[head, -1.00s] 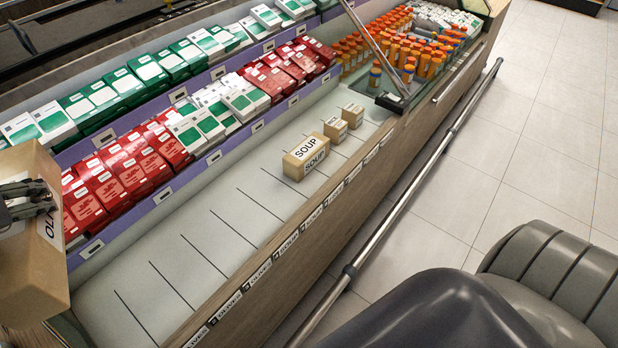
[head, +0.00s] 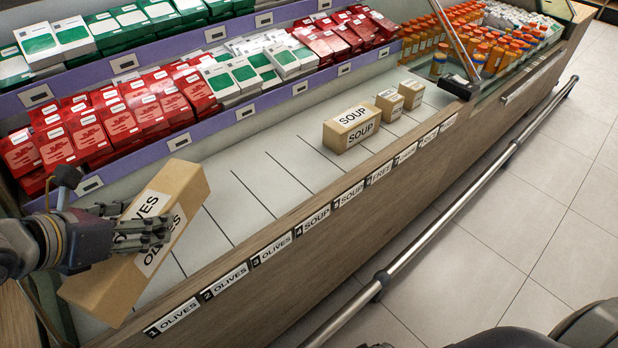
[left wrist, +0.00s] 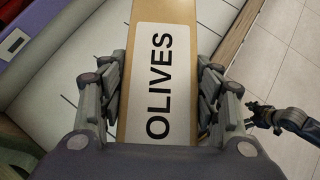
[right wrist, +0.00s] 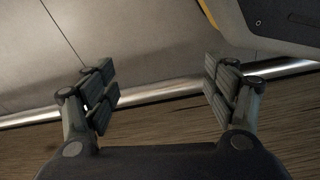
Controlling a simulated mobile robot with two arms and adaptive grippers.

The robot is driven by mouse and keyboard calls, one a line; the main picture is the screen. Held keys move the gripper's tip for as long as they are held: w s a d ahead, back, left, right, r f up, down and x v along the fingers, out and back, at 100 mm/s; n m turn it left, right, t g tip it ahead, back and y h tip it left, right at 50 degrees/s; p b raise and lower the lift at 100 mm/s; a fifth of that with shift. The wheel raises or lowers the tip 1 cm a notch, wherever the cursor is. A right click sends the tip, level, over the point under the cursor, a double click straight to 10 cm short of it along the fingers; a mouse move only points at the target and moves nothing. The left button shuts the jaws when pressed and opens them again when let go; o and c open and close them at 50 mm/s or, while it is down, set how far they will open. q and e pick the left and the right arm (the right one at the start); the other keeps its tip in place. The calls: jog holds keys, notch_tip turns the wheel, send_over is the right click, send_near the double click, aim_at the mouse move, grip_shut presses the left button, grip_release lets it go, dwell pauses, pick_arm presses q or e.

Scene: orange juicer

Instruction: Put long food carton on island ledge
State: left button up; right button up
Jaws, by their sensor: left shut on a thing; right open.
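A long brown carton (head: 180,195) labelled OLIVES is held by my left gripper (head: 135,235) at the left of the head view. It is tilted and hangs over the near-left end of the pale island ledge (head: 245,185). In the left wrist view the carton (left wrist: 168,30) lies between both fingers of my left gripper (left wrist: 160,95), its OLIVES label facing the camera. The gripper hides part of the label in the head view. My right gripper (right wrist: 160,90) is open and empty in the right wrist view, in front of wood panelling and a metal rail.
A SOUP carton (head: 352,128) and two smaller cartons (head: 400,100) stand farther along the ledge. Black lines divide the ledge into slots, with numbered labels (head: 222,283) on the front edge. Red boxes (head: 120,125) line the shelf behind. A metal rail (head: 440,225) runs along the front.

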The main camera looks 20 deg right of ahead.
pick_arm(q)
jog(key=s+f+m+g+h, duration=0.1)
jog(key=f, duration=0.1)
jog(key=s+d+f+m+g+h+b, duration=0.1)
jog(key=s+f+m, duration=0.1)
jog(key=s+d+f+m+g, duration=0.1)
jog(key=s+m, duration=0.1)
jog(key=shift+s+f+h, duration=0.1)
jog(key=shift+f+h, duration=0.3)
jog(key=shift+s+d+f+m+g+b, duration=0.2)
jog(key=shift+s+m+g+b, duration=0.1)
jog(key=shift+s+m, duration=0.3)
jog(key=w, duration=0.5)
jog(key=w+d+f, duration=0.1)
jog(key=w, duration=0.4)
jog(key=w+p, duration=0.1)
jog(key=w, duration=0.4)
jog(key=shift+d+f, duration=0.15)
jog(key=shift+d, duration=0.05)
jog(key=shift+w, duration=0.6)
notch_tip(320, 180, down, 3)
jog(key=shift+d, duration=0.1)
jog(key=shift+f, duration=0.4)
jog(key=o, duration=1.4)
jog(key=shift+c, duration=0.2)
pick_arm(e)
jog(key=f, duration=0.2)
jog(key=s+f, duration=0.1)
jog(key=shift+s+f, duration=0.1)
jog(key=shift+f, duration=0.3)
